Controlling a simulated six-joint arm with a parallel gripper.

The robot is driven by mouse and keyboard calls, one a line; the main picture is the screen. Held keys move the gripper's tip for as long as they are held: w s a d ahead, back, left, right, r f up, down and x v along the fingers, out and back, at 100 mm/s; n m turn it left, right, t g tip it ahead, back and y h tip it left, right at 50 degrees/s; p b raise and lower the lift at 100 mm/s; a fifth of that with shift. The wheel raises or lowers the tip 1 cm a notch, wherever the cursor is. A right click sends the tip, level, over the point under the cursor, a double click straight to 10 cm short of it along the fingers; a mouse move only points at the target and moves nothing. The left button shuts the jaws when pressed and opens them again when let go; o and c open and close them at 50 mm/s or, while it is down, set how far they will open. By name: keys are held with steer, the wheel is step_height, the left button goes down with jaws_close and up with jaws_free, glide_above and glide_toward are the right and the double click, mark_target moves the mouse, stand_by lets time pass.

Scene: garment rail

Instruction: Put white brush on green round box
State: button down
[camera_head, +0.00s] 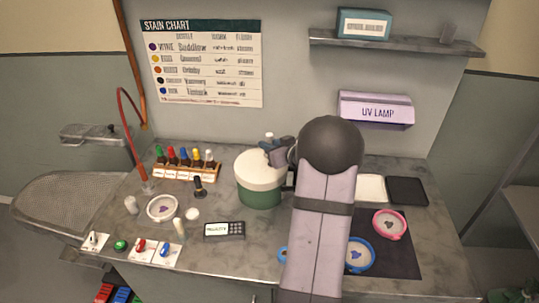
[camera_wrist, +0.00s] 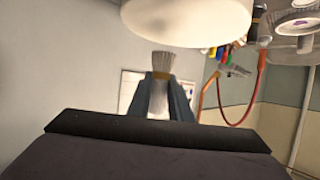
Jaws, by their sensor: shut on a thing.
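The green round box (camera_head: 260,190) with a wide cream-white lid stands at the middle of the counter in the head view. Its pale lid also shows at the top of the wrist view (camera_wrist: 185,20). My gripper (camera_head: 277,152) is at the lid's back right edge in the head view. In the wrist view my gripper (camera_wrist: 160,98) is shut on the white brush, whose grey bristles (camera_wrist: 158,62) stick out past the fingertips. The brush's pale body is mostly hidden between the fingers. I cannot tell whether the brush touches the lid.
A rack of coloured bottles (camera_head: 187,170) and a dark bottle (camera_head: 199,187) stand left of the box. A card reader (camera_head: 224,230) lies in front. Blue (camera_head: 359,255) and pink (camera_head: 389,224) round dishes lie on a dark mat at right. A wall shelf (camera_head: 395,43) hangs above.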

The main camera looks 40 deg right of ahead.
steer(key=shift+f, duration=1.95)
steer(key=shift+f, duration=0.1)
steer(key=shift+f, duration=0.15)
steer(key=c, duration=1.6)
jaws_free()
steer(key=shift+r, duration=0.3)
steer(key=shift+s, duration=0.3)
steer(key=b+v, duration=0.1)
steer(key=v, duration=1)
steer(key=shift+s+a+r, duration=0.1)
steer(key=shift+s+r, duration=0.05)
steer(key=shift+s, duration=0.05)
